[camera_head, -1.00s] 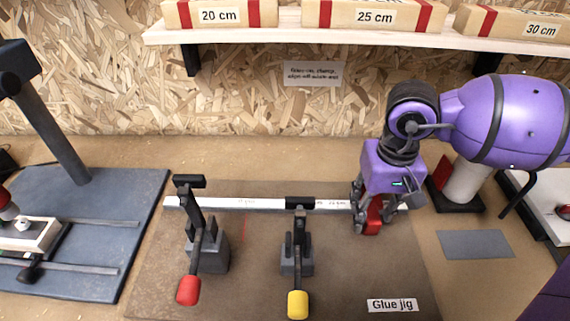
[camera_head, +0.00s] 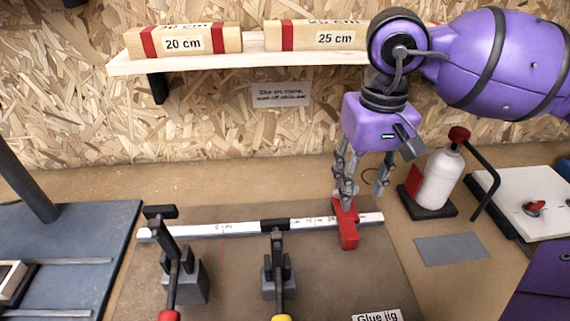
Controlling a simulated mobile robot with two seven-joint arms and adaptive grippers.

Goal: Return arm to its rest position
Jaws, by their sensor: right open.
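My right gripper (camera_head: 345,190) hangs from the purple right arm above the glue jig (camera_head: 330,275). Its fingers point down, open, just over a red block (camera_head: 347,228). Whether a fingertip touches the block is hard to tell. The red block sits at the right part of a white strip (camera_head: 205,231) with markings, which lies across the jig. A clamp with a red handle tip (camera_head: 169,315) stands at the strip's left, and one with a yellow tip (camera_head: 282,317) at its middle. My left gripper is not in view.
A shelf (camera_head: 125,66) with labelled wooden blocks (camera_head: 190,40) runs along the back wall, close to the raised arm. A white bottle (camera_head: 437,178) with a red cap stands right of the gripper. A grey pad (camera_head: 451,249) lies in front of it. A blue base (camera_head: 80,265) is at left.

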